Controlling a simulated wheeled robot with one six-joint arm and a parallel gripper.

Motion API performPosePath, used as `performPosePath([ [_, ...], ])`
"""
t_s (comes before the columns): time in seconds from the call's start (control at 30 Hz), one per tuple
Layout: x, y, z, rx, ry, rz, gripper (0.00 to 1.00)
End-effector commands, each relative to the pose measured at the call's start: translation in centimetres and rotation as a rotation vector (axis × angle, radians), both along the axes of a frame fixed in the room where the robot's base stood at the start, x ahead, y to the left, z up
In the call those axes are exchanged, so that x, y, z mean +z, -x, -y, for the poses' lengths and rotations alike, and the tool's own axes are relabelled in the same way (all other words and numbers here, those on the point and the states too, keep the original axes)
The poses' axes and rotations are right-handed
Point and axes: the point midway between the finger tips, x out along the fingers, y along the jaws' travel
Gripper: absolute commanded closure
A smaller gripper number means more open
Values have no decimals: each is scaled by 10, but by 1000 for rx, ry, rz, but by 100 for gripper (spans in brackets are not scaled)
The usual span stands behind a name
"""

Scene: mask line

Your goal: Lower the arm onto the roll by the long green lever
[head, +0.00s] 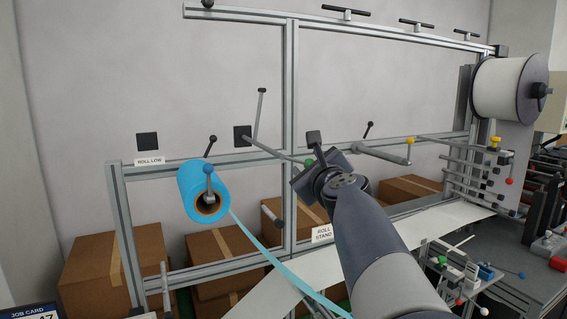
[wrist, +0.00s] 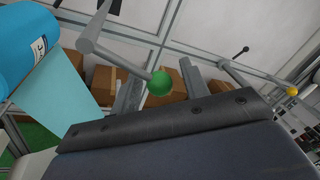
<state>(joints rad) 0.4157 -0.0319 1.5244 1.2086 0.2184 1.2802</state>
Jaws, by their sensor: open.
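The blue roll (head: 188,187) sits on its spindle at the left of the frame; part of it shows at the left in the wrist view (wrist: 22,40). The long lever (head: 281,152) runs right and down from a dark plate to a green ball (head: 309,162). The arm (head: 260,115) stands up from the same pivot, apart from the roll. In the wrist view my gripper (wrist: 160,88) is open, its two grey fingers on either side of the green ball (wrist: 160,82). Whether they touch it I cannot tell.
A blue web (head: 262,253) runs from the roll toward the lower right. A yellow-knobbed lever (head: 465,139) and rollers lie to the right.

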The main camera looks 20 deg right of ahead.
Motion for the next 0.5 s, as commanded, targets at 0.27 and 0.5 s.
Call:
performPosePath([
  [0.27, 0, 0, 0, 0, 0, 0, 68],
  [0.5, 0, 0, 0, 0, 0, 0, 87],
])
